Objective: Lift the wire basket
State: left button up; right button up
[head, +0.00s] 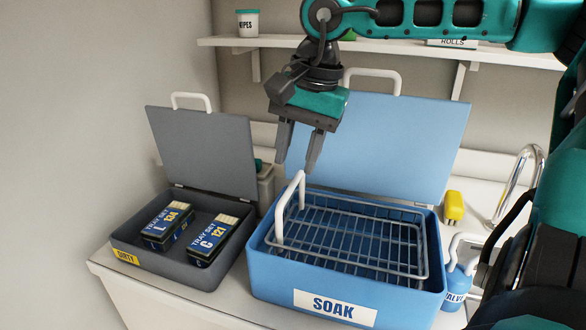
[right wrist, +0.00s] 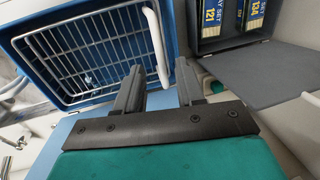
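The wire basket (head: 375,247) sits level inside the blue box marked SOAK (head: 265,273). Its white handle (head: 279,222) stands up at the basket's left end. My right gripper (head: 297,164) points down just above this handle, open and empty. In the right wrist view, the basket (right wrist: 95,50) is at upper left and its white handle (right wrist: 154,30) shows beyond and between the open fingertips of my right gripper (right wrist: 160,70). The handle appears apart from the fingers. My left gripper is not in view.
The blue lid (head: 410,130) stands open behind the box. A grey box marked DIRTY (head: 190,273) holds two tray sets (head: 211,240) at left. A blue valve bottle (head: 456,288), a yellow item (head: 454,206) and a tap (head: 525,165) are at right. A shelf (head: 280,41) runs behind.

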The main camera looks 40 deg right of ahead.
notch_tip(320, 180, up, 8)
jog(key=s, duration=0.1)
jog(key=shift+s+d+r+p, duration=0.15)
jog(key=shift+s+d+p, duration=0.1)
jog(key=shift+d+p, duration=0.1)
dwell(0.3)
